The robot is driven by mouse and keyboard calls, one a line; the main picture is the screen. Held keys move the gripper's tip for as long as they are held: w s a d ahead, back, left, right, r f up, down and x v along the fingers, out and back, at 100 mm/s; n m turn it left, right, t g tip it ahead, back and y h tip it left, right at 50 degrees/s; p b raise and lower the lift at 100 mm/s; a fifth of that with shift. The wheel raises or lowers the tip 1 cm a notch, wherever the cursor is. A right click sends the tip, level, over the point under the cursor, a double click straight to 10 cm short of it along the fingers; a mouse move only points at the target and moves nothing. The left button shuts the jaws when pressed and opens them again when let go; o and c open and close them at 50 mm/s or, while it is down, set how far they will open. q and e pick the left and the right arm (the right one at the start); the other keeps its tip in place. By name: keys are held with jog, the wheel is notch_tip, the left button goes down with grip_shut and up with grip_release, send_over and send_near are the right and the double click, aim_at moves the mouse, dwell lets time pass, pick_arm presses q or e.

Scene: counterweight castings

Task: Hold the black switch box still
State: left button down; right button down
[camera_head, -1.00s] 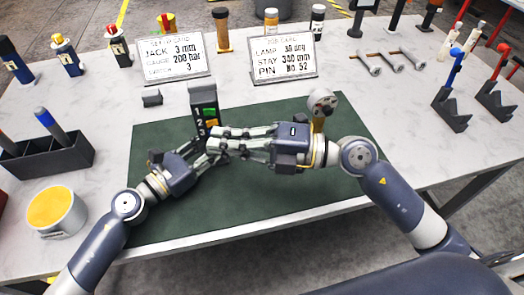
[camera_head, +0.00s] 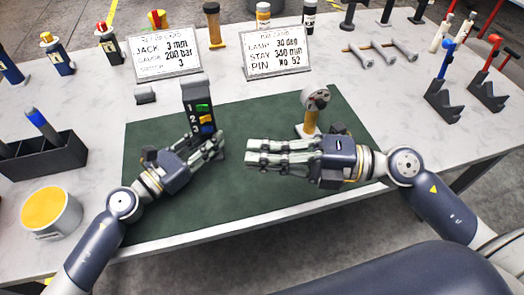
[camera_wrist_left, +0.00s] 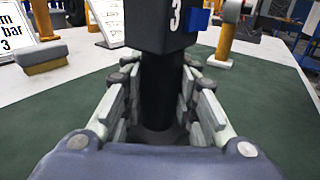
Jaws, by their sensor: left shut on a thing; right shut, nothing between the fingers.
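The black switch box (camera_head: 192,92) stands upright on the green mat, with numbers and green, orange and blue switches on its face. My left gripper (camera_head: 216,143) is shut on its lower part. In the left wrist view the box (camera_wrist_left: 160,22) rises above the fingers (camera_wrist_left: 160,115), with the number 3 and a blue switch visible. Its narrower dark stem is between the fingers. My right gripper (camera_head: 250,155) is shut and empty above the mat, to the right of the box and apart from it.
Two cards with writing, a left card (camera_head: 167,50) and a right card (camera_head: 275,52), stand behind the mat (camera_head: 260,205). A grey-headed yellow post (camera_head: 311,118) stands behind my right gripper. A dark bin (camera_head: 45,160) and yellow-topped tub (camera_head: 50,213) are at left.

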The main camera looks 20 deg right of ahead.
pick_arm(q)
jog(key=shift+s+f, duration=0.15)
jog(key=shift+f, duration=0.15)
jog(key=c, duration=1.2)
grip_release()
jog(key=shift+r, duration=0.15)
